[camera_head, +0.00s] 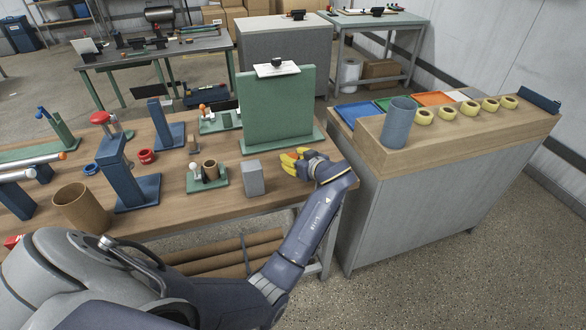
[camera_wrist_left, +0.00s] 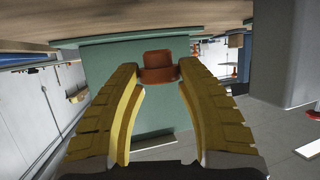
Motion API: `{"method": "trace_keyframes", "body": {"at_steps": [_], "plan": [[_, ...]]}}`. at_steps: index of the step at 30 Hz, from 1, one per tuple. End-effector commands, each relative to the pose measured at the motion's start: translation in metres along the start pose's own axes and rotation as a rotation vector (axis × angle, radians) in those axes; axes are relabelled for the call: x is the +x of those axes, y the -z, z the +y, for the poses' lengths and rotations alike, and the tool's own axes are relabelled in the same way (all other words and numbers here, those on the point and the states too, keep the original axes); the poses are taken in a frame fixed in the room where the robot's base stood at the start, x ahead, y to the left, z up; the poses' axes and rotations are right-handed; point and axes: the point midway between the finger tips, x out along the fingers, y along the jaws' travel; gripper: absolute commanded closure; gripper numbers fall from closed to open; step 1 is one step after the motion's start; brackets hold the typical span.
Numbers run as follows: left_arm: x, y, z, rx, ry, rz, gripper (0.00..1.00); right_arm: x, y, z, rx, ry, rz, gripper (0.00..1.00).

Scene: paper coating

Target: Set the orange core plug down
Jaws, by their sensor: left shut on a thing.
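My left gripper (camera_head: 291,160) has yellow fingers and is low over the front right part of the wooden workbench, just in front of the green upright board (camera_head: 275,105). In the left wrist view the gripper (camera_wrist_left: 158,75) is shut on the orange core plug (camera_wrist_left: 157,68), a short stepped cylinder between the fingertips. The plug is close to the bench top, but I cannot tell whether it touches it. In the head view the fingers mostly hide the plug. My right gripper is not in view.
A grey block (camera_head: 252,179) stands left of the gripper. A green base with small parts (camera_head: 207,180) is further left. Bare bench lies around the gripper.

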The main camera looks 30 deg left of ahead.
Motion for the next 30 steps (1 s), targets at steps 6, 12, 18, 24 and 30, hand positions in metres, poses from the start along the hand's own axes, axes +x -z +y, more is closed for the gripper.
{"method": "trace_keyframes", "body": {"at_steps": [6, 12, 18, 24, 30], "plan": [[0.006, -0.012, -0.001, 0.004, 0.001, 0.001, 0.77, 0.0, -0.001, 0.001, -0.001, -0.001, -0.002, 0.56], [0.015, -0.035, 0.0, 0.004, 0.001, 0.0, 0.77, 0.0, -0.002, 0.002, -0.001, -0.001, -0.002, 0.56], [0.018, -0.043, 0.0, 0.001, 0.0, 0.0, 0.77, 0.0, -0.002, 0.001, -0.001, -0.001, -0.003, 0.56], [0.018, -0.043, 0.0, 0.001, 0.0, 0.0, 0.77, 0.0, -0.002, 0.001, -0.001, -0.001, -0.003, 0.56], [0.019, -0.045, 0.0, 0.0, 0.0, -0.001, 0.59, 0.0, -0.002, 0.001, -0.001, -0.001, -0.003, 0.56]]}}
